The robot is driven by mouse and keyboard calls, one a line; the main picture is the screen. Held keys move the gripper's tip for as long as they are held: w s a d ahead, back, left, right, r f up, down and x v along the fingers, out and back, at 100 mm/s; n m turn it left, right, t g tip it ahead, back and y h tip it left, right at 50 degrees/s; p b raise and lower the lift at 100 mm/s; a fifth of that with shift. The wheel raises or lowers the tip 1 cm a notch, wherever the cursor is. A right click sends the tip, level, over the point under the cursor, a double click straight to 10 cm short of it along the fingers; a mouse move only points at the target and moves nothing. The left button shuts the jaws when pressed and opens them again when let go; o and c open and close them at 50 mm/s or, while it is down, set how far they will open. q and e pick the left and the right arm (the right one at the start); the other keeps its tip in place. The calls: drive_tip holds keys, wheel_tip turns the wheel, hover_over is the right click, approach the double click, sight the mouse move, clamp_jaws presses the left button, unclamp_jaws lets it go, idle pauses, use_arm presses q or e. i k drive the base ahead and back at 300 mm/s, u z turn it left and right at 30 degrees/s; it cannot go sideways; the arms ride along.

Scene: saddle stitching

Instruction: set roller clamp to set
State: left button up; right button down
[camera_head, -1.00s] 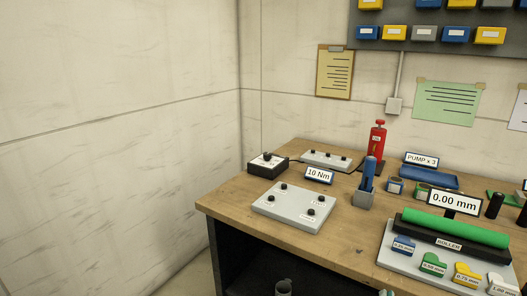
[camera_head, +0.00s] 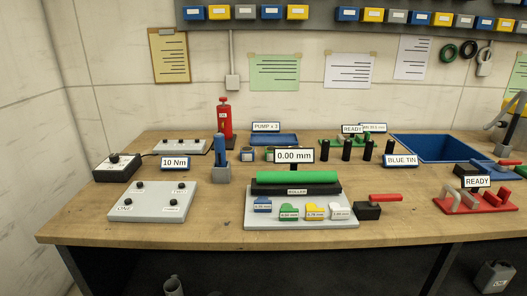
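The roller unit is in the middle of the bench in the head view. It has a green roller (camera_head: 297,177) lying along a black bar labelled ROLLER (camera_head: 290,190), on a light grey base plate (camera_head: 262,222). Its display (camera_head: 294,156) reads 0.00 mm. Blue, green, yellow and white gauge blocks with small labels stand along its front. At its right end is a black block (camera_head: 368,211) with a red lever (camera_head: 385,198) lying about level and pointing right. I cannot tell whether this is the clamp or its setting. Neither of my grippers is in view.
A grey panel with knobs (camera_head: 152,202) and a 10 Nm sign (camera_head: 175,163) are left of the unit. A red bottle-like pump (camera_head: 224,122) stands behind. A blue tray (camera_head: 440,147) and a red fixture (camera_head: 475,202) under a READY sign are at right. Bare bench lies along the front.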

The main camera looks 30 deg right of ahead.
sight(374, 199)
drive_tip(key=z, duration=0.8)
